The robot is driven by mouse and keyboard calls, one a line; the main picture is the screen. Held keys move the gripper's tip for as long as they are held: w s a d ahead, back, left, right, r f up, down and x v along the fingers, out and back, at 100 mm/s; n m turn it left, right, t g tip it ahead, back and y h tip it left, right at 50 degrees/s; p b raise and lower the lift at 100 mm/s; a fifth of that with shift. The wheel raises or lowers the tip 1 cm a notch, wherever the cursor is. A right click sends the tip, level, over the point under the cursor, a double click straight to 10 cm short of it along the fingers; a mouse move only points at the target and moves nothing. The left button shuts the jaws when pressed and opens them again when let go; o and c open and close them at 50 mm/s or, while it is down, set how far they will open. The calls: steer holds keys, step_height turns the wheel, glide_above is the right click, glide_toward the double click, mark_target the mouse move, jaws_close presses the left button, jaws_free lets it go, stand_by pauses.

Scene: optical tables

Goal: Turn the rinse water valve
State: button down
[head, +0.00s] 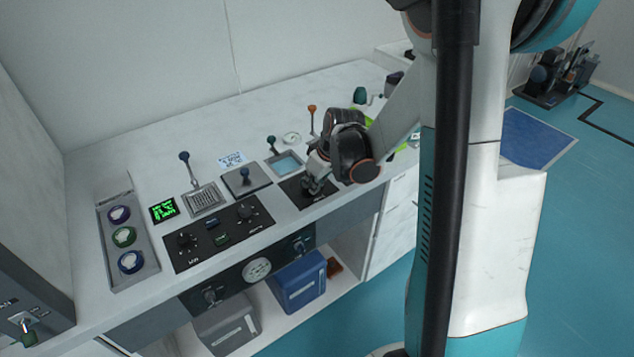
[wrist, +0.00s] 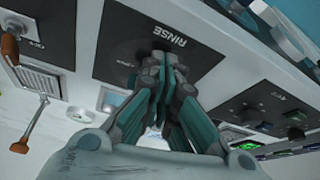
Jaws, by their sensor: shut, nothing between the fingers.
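The rinse panel is a black plate on the bench top, lettered RINSE in the wrist view (wrist: 115,38); it also shows in the head view (head: 292,191). My gripper (head: 312,188) is over this panel, pointing down. In the wrist view, its dark teal fingers (wrist: 162,72) are together over the middle of the panel, below the lettering. The valve's handle is mostly or wholly hidden behind the fingers. I cannot tell whether they touch it.
Left of the panel are a blue-knobbed lever plate (head: 246,181), a wider black panel with knobs (head: 213,237) and a green display (head: 163,209). Behind stand a small basin (head: 286,163) and an orange-topped lever (head: 312,110). Blue bin (head: 298,284) sits below.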

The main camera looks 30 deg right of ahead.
steer(key=shift+w+a+r, duration=0.1)
steer(key=shift+w+a, duration=0.15)
steer(key=shift+a, duration=0.25)
stand_by(0.5)
steer(key=shift+d, duration=0.1)
